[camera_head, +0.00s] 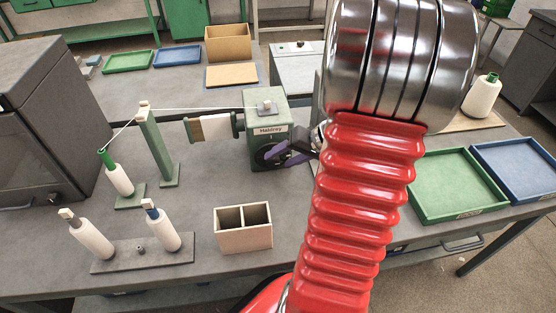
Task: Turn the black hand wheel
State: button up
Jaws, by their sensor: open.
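The green winder box (265,125), with a white label on its front, stands on the grey bench. The black hand wheel (261,157) is on its front face, below the label, and is partly covered. My gripper (280,152), black with purple fingers, is at the wheel's right side and in front of it in the picture. It is open. My red arm hides part of it, and I cannot tell whether the fingers touch the wheel.
A green thread post (157,145) and a green-tipped cone (118,180) stand left. Two cones stand on a grey plate (142,255). A divided wooden box (243,233) is in front. Green (453,207) and blue trays (545,187) lie right.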

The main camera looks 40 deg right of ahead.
jog(key=v, duration=1.1)
dwell(0.3)
jog(key=a+r+n+h, duration=0.1)
jog(key=a+r+n, duration=0.1)
jog(key=a, duration=0.8)
jog(key=s+a+r+n+g+h, duration=0.1)
jog(key=a+r+n, duration=0.2)
jog(key=a, duration=0.7)
jog(key=a+r+n+g, duration=0.1)
jog(key=a+r+n, duration=0.2)
jog(key=a, duration=0.8)
jog(key=shift+s+h, duration=0.2)
jog(key=shift+h, duration=0.2)
